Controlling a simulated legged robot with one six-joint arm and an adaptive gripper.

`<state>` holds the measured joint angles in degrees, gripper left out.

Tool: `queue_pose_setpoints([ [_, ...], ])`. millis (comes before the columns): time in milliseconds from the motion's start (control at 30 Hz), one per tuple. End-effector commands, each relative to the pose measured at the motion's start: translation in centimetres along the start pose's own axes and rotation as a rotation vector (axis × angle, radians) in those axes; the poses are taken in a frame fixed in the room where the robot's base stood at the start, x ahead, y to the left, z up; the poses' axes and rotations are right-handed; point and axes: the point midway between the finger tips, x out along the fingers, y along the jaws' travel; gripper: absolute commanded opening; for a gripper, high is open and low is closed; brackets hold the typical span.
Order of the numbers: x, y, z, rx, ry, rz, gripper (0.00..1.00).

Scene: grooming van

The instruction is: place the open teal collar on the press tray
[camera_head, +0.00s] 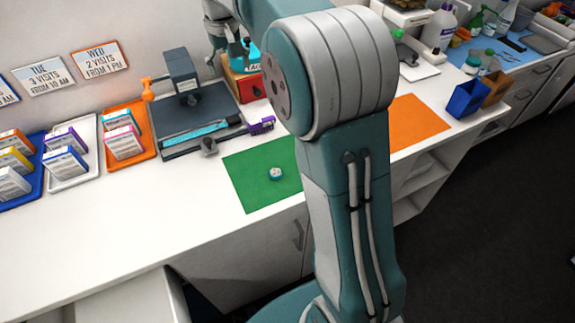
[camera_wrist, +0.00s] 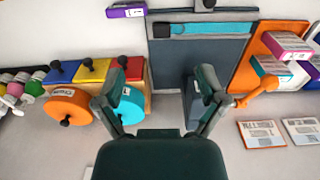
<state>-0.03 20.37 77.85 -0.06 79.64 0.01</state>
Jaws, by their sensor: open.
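The open teal collar (camera_head: 202,132) lies flat and straight along the near side of the dark grey press tray (camera_head: 222,98). In the wrist view the collar (camera_wrist: 212,28) shows as a teal strip with a darker end piece, on the press tray (camera_wrist: 225,57). The press head (camera_head: 181,70) stands at the back of the tray, with an orange handle (camera_head: 147,90). My gripper (camera_wrist: 157,92) is open, with nothing seen between its fingers. It is at the wall side, between the press and the spool box, apart from the collar. My arm hides part of the counter.
The spool box (camera_wrist: 134,72) with orange and teal rolls stands beside the press. A purple item (camera_head: 262,125) lies at the tray's near right corner. A green mat (camera_head: 250,180) holds a small round object. Orange, white and blue trays of boxes stand left. The front counter is clear.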

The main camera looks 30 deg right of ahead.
Motion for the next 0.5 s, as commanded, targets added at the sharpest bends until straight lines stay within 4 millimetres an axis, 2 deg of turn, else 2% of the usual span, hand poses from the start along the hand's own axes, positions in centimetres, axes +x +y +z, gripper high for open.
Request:
queue_pose_setpoints([
  [33,-0.8,0.0,1.1,0.0,0.02,0.0,0.9],
  [200,-2.5,0.0,4.6,0.0,0.074,0.0,0.9],
  [500,-4.2,0.0,11.1,0.0,0.17,0.0,0.9],
])
